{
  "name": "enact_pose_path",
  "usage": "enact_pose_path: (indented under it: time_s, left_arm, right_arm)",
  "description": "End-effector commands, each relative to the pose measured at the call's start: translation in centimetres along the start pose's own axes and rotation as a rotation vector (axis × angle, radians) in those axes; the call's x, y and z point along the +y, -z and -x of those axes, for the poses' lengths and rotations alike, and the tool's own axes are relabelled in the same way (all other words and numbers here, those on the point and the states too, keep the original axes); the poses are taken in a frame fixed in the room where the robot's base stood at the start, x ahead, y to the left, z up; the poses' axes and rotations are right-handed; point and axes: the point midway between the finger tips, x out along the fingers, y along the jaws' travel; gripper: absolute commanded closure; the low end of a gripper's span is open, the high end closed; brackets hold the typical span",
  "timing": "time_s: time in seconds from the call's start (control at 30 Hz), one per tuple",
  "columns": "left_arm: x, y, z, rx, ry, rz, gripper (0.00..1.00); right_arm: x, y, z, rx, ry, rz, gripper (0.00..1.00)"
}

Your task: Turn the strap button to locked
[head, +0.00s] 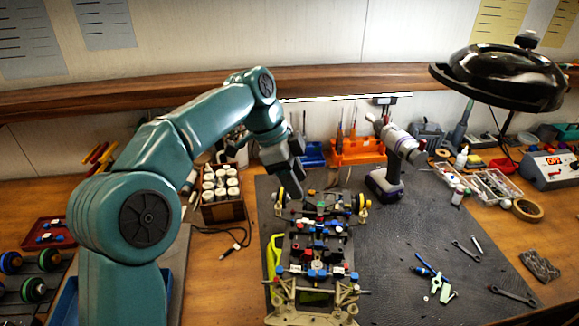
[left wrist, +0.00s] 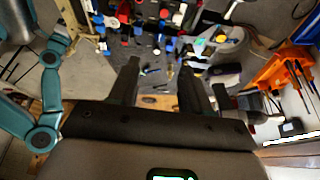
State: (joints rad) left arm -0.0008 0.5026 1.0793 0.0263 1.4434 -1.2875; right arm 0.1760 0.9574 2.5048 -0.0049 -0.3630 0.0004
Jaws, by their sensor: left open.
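The racecar chassis (head: 318,250) lies on the dark mat, with blue, red and yellow parts along it and a tan bumper at its near end. Its parts also show along the top of the left wrist view (left wrist: 150,40). I cannot single out the strap button or tell its setting. My left gripper (head: 295,190) points down above the far left end of the chassis. Its fingers are open, with nothing between them in the left wrist view (left wrist: 160,85). My right gripper is not in view.
A box of white-capped bottles (head: 222,205) stands left of my gripper. Wrenches (head: 512,295) lie at right. The mat (head: 400,245) between is mostly clear.

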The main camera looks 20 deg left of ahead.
Motion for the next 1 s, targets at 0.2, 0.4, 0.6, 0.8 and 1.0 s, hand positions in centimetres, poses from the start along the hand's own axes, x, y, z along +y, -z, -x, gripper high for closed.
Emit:
enact_pose_path:
  time_s: [0.2, 0.4, 0.6, 0.8, 1.0]
  left_arm:
    - [0.0, 0.0, 2.9, 0.000, 0.001, 0.000, 0.52]
    - [0.0, 0.0, 3.3, 0.000, -0.001, 0.000, 0.52]
    - [0.0, 0.0, 3.3, 0.000, 0.000, 0.000, 0.52]
    - [0.0, 0.0, 3.3, 0.000, 0.000, -0.001, 0.52]
    - [0.2, 0.0, 3.3, 0.000, 0.001, -0.001, 0.52]
  right_arm:
    - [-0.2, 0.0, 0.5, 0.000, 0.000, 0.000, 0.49]
    - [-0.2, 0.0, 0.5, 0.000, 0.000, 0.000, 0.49]
    - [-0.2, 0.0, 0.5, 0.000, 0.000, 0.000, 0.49]
    - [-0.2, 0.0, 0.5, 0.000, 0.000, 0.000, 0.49]
    - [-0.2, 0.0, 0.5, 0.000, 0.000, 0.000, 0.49]
